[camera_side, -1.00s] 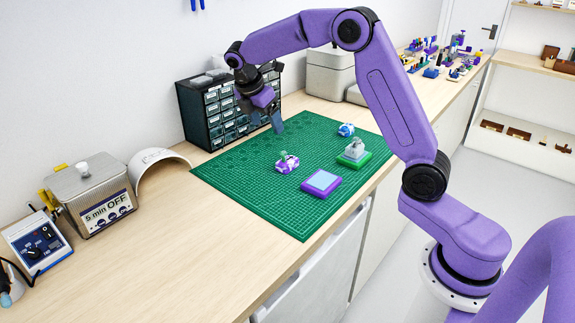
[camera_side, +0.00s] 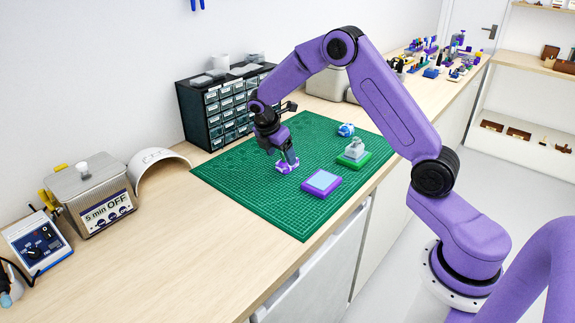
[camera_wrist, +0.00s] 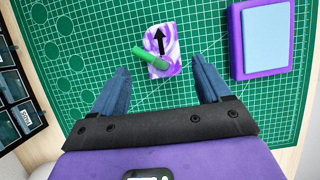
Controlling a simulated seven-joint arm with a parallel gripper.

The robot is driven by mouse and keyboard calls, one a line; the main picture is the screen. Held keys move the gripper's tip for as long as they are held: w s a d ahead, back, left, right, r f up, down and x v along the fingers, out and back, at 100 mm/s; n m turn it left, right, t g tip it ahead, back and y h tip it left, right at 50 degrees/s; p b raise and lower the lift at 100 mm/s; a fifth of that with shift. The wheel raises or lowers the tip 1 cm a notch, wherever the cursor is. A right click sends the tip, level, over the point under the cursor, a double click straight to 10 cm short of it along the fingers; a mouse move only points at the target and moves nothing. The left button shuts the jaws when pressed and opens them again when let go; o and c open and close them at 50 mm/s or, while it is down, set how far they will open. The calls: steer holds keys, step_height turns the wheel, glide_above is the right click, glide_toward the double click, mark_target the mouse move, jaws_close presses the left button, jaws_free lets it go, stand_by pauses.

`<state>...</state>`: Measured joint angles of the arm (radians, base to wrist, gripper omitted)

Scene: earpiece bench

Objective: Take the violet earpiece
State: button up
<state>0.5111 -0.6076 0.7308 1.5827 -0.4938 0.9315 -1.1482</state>
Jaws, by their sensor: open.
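The violet earpiece (camera_side: 283,168) is a small violet-and-white marbled piece lying on the green cutting mat (camera_side: 248,186). In the wrist view the earpiece (camera_wrist: 163,42) shows a black arrow on top and a green stem pointing left. My gripper (camera_side: 289,160) is over it in the side view and partly hides it. In the wrist view my gripper (camera_wrist: 160,68) is open, with its blue-grey fingers apart and nothing between them. The earpiece lies just beyond the fingertips, roughly centred between them. I cannot tell the exact height of the fingertips above it.
A violet block with a light blue top (camera_side: 322,181) lies to the right of the earpiece. A green block with a grey piece (camera_side: 353,155) and a blue-and-white earpiece (camera_side: 346,130) are farther back. A drawer cabinet (camera_side: 222,105) stands behind the mat. The front of the mat is clear.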

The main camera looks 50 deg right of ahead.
mark_target(284, 161)
steer(key=x, duration=0.4)
steer(key=shift+s, duration=0.25)
steer(key=shift+c, duration=0.3)
steer(key=c, duration=1.1)
steer(key=shift+r, duration=0.1)
